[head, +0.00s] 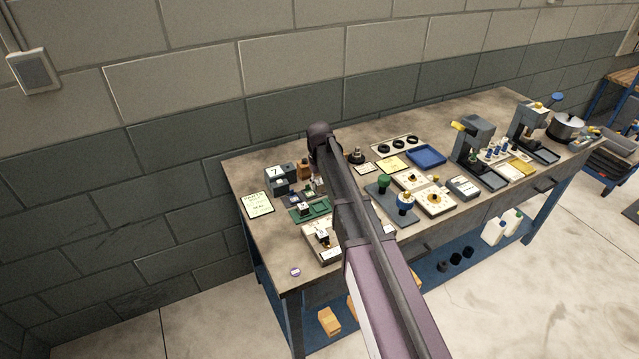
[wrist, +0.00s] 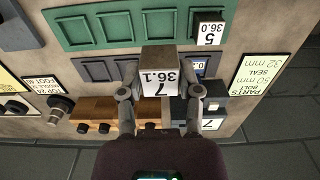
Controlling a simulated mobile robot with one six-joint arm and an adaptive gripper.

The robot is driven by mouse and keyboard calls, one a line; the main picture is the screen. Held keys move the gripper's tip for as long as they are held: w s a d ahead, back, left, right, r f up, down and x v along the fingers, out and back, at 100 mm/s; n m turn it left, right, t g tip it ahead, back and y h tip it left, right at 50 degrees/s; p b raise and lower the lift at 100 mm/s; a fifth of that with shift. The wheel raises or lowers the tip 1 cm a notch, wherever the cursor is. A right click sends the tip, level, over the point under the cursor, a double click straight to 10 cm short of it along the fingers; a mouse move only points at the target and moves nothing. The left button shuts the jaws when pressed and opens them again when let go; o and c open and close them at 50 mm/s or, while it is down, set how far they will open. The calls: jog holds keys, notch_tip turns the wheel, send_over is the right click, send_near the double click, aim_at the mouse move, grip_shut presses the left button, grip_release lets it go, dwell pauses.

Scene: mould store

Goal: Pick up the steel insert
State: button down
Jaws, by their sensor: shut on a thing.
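The steel insert (wrist: 160,58) is a small grey block with a white label reading 7 and 36.1. My gripper (wrist: 158,88) is shut on it, one finger on each side, in the wrist view. The insert covers part of a dark grey tray (wrist: 97,70) with square pockets; its height above that tray is hard to tell. In the head view my arm hides most of the gripper, and I cannot make out the insert clearly.
A green tray (wrist: 127,27) holds a block labelled 5, 36.0 (wrist: 208,28). A brown block with dark knobs (wrist: 95,110), a dark block labelled 7 (wrist: 208,125) and a parts card (wrist: 257,80) lie close by. The bench's front left corner (head: 265,255) is mostly clear.

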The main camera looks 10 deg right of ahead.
jog(key=shift+r+p, duration=0.55)
jog(key=shift+r, duration=0.25)
dwell(0.4)
